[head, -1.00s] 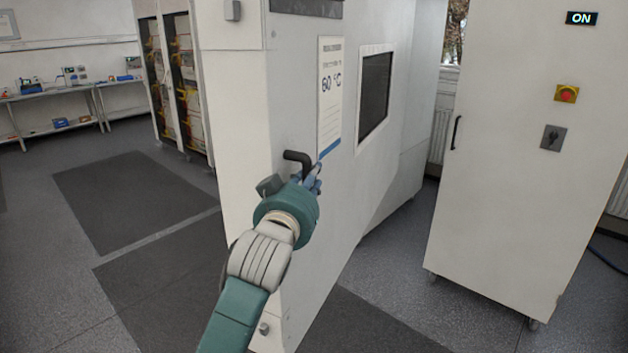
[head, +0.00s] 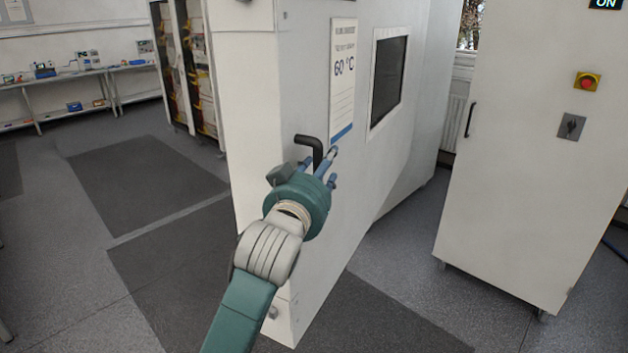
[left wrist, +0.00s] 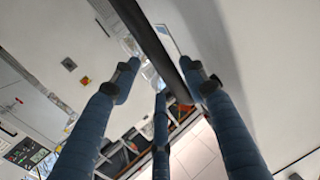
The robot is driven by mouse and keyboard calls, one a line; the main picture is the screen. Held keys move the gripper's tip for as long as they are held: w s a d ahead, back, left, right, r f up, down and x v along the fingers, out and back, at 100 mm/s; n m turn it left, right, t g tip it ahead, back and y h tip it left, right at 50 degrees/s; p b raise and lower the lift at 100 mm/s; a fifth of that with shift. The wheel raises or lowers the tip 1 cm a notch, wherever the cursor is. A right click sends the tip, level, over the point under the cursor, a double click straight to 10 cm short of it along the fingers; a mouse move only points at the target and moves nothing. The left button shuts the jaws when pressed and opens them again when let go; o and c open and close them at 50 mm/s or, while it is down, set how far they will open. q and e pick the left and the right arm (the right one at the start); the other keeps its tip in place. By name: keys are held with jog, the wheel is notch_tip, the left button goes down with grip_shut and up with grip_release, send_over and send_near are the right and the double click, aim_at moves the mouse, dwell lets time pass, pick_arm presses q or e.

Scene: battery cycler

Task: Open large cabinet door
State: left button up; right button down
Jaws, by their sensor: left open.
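The large cabinet (head: 250,130) is white, and its door (head: 345,200) carries a "60 °C" label and a dark window. No gap shows along the door's edge. A black bent handle (head: 308,140) stands out from the door at its left side. My left gripper (head: 331,166) is open just below and right of the handle, with its blue fingers spread. In the left wrist view the dark handle bar (left wrist: 148,42) runs between the fingers of my left gripper (left wrist: 160,72); I cannot tell whether they touch it. My right gripper is out of view.
A white cabinet (head: 530,190) on castors, with a red emergency button (head: 587,82), stands at the right. Open racks (head: 185,70) and a workbench (head: 75,75) stand at the back left. The floor left of the large cabinet is clear, with dark mats (head: 145,180).

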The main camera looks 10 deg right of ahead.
pick_arm(q)
jog(key=v, duration=1)
jog(key=shift+s+a+r, duration=0.1)
jog(key=shift+a, duration=0.05)
